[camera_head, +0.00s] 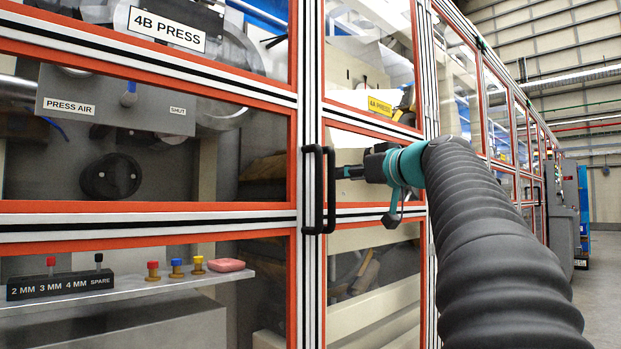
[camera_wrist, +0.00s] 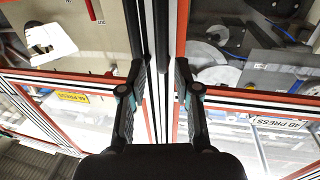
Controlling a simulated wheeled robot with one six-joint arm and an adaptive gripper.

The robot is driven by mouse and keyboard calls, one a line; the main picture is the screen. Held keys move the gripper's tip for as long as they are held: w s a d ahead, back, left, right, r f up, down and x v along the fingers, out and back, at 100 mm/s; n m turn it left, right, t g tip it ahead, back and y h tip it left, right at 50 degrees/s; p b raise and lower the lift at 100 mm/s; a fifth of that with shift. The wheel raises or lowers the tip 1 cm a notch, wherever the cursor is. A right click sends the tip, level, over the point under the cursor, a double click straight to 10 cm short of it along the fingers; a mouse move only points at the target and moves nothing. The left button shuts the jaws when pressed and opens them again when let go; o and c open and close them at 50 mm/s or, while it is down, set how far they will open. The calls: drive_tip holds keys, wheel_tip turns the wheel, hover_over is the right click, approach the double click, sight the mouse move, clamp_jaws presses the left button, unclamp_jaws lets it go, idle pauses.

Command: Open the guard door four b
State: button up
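The left guard door (camera_head: 150,207), an orange-edged glazed panel in a striped metal frame, appears closed; the 4B PRESS sign (camera_head: 167,29) shows there. The 4A PRESS sign (camera_head: 380,106) shows at the door to its right (camera_head: 375,208). Two upright black handles stand side by side at the seam, a left one (camera_head: 308,190) and a right one (camera_head: 331,190). My gripper (camera_head: 342,172) is level with the handles, just right of the right one; contact is unclear. In the wrist view, my gripper (camera_wrist: 160,75) has its fingers apart, with the seam's striped posts beyond them. I cannot make out the handles there.
Behind the left panel, a shelf (camera_head: 215,280) carries a black block (camera_head: 60,284), several coloured knobs and a pink item (camera_head: 226,265). More glazed panels run back along the right. Open floor (camera_head: 605,275) lies at the far right.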

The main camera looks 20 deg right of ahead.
sight(322, 177)
drive_tip(key=w+p, duration=0.1)
drive_tip(key=w, duration=0.3)
drive_tip(key=w+a+p, duration=0.1)
drive_tip(key=w, duration=0.3)
drive_tip(key=w+p, duration=0.1)
drive_tip(key=w, duration=0.2)
drive_tip(key=shift+w+a, duration=0.4)
